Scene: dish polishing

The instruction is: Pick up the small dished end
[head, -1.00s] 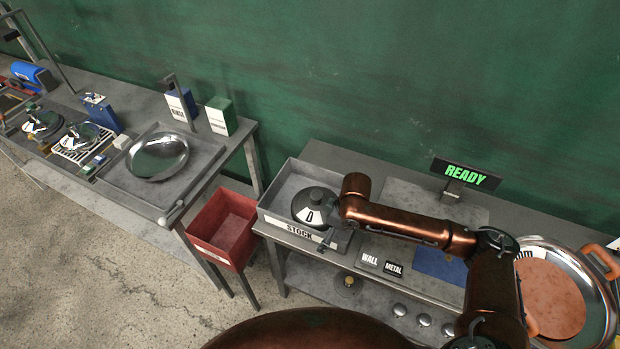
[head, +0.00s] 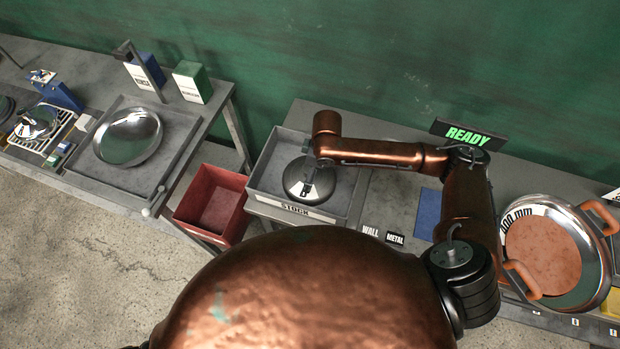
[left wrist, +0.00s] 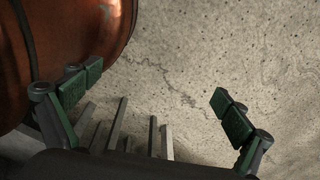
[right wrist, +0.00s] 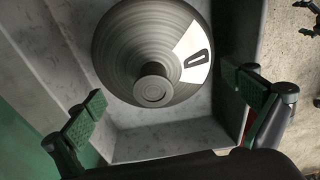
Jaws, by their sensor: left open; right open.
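The small dished end (head: 318,187) is a grey domed round piece with a central stub and a white label. It sits in the grey stock tray (head: 337,207). In the right wrist view the dished end (right wrist: 125,45) lies ahead of my right gripper (right wrist: 163,88), which is open, with its fingers apart and nothing between them. The stub faces the camera. In the head view my right arm reaches over the tray and partly hides the piece. My left gripper (left wrist: 156,84) is open and empty above the concrete floor, out of the head view.
A red bin (head: 213,205) stands left of the stock tray. The left table holds a shiny dish (head: 128,137) in a tray. A large pan-like dish with copper handles (head: 548,250) stands at right. A READY sign (head: 468,134) stands at the back. A green wall closes the rear.

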